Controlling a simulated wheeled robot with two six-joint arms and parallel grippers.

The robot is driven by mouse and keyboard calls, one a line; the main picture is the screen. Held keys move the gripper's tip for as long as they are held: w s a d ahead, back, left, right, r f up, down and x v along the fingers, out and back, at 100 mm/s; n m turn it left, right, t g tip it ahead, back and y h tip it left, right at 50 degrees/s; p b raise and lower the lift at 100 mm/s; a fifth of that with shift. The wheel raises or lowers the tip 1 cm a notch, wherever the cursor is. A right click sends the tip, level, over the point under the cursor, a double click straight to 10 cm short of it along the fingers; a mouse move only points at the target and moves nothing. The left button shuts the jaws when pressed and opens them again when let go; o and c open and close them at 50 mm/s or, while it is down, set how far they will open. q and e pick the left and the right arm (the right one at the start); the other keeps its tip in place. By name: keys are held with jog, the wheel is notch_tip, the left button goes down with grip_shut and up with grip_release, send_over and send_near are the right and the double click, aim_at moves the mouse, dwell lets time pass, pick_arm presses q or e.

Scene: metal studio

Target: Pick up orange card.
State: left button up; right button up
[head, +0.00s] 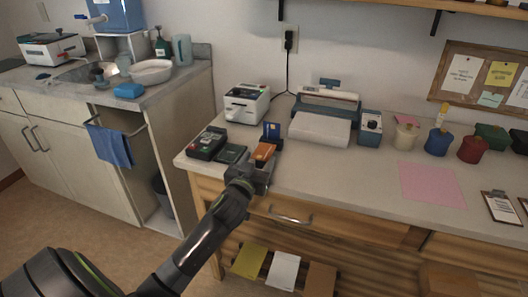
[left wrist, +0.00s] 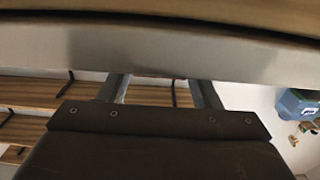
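The orange card (head: 263,152) lies near the front edge of the counter, left of centre in the head view, just in front of an upright blue card. My left gripper (head: 261,170) is at the counter's front edge, right by the orange card and partly overlapping it in the picture. In the left wrist view its two fingers (left wrist: 161,88) stand apart with nothing seen between them, so it is open. Their tips are hidden behind the counter edge (left wrist: 160,48). The orange card does not show in that view. My right gripper is not in view.
A black card terminal (head: 207,143) and a dark green box (head: 231,154) sit left of the card. Behind are the blue card (head: 271,132), a white label printer (head: 247,104) and a larger printer (head: 322,120). A drawer handle (head: 290,217) sits below.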

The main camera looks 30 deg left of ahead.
pick_arm(q)
jog(key=c, duration=0.6)
